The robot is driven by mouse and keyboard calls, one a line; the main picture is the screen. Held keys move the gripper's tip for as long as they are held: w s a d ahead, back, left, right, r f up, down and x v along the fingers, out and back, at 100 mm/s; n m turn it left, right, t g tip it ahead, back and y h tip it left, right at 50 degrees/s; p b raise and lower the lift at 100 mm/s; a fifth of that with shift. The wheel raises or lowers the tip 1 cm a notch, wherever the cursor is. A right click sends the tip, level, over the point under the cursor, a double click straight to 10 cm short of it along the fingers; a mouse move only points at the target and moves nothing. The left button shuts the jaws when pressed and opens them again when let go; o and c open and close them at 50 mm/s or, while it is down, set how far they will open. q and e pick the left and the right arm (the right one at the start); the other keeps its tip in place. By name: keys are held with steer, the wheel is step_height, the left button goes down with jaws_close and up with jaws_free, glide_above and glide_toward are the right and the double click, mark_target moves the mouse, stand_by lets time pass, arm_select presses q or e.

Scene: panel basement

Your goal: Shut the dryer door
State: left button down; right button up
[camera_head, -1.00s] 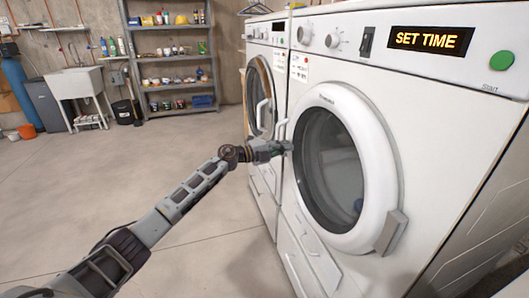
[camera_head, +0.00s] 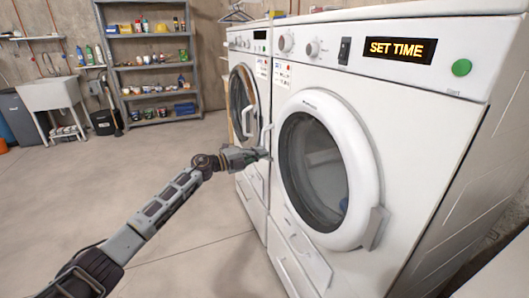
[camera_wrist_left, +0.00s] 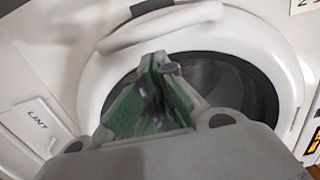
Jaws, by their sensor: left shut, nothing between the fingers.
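The near white machine (camera_head: 425,130) has a SET TIME display (camera_head: 399,49) and a round door (camera_head: 361,190) with dark glass. The door looks flush or nearly flush with the front; I cannot tell whether it is latched. Its white handle (camera_head: 266,138) is on the door's left side. My left gripper (camera_head: 263,154) is shut and empty at that left edge, close to the handle; contact is unclear. In the left wrist view, the closed green-padded fingers of the gripper (camera_wrist_left: 163,68) are in front of the door ring, below the handle (camera_wrist_left: 160,26). My right gripper is not in view.
A second white machine (camera_head: 250,42) with a round door (camera_head: 236,103) stands to the left. A LINT panel (camera_wrist_left: 38,125) shows in the wrist view. A shelf (camera_head: 148,66) and a sink (camera_head: 50,93) stand at the back. The floor (camera_head: 90,200) at left is clear.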

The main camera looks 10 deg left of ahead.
arm_select(q)
steer(key=p+v, duration=0.1)
steer(key=v, duration=0.8)
steer(key=shift+w+a, duration=0.25)
steer(key=shift+a, duration=0.15)
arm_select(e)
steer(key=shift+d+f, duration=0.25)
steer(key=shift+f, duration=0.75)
arm_select(q)
steer(key=shift+f, duration=0.1)
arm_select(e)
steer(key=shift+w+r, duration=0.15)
